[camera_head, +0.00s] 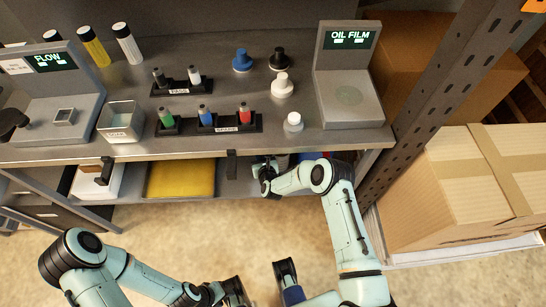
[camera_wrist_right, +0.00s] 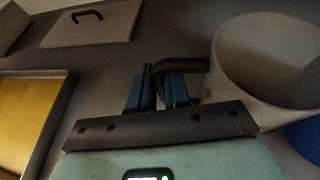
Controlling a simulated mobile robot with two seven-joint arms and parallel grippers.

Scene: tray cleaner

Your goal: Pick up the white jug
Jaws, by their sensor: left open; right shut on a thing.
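The white jug (camera_wrist_right: 222,75) is at the right of the right wrist view, large and pale grey in the dim light, with a dark curved handle (camera_wrist_right: 190,64). My right gripper (camera_wrist_right: 160,84) has its blue fingers closed on this handle. In the head view my right arm reaches under the bench top. Its fingers and the jug are hidden there. My left gripper (camera_head: 262,284) is open and empty at the bottom of the head view, over the floor and well away from the jug.
A yellow-bottomed tray (camera_head: 180,178) lies on the lower shelf, left of my right arm. A blue object (camera_wrist_right: 304,138) is close beside the jug. The bench top above holds bottles, racks and an OIL FILM device (camera_head: 348,75). Cardboard boxes (camera_head: 450,190) stand at right behind a metal post.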

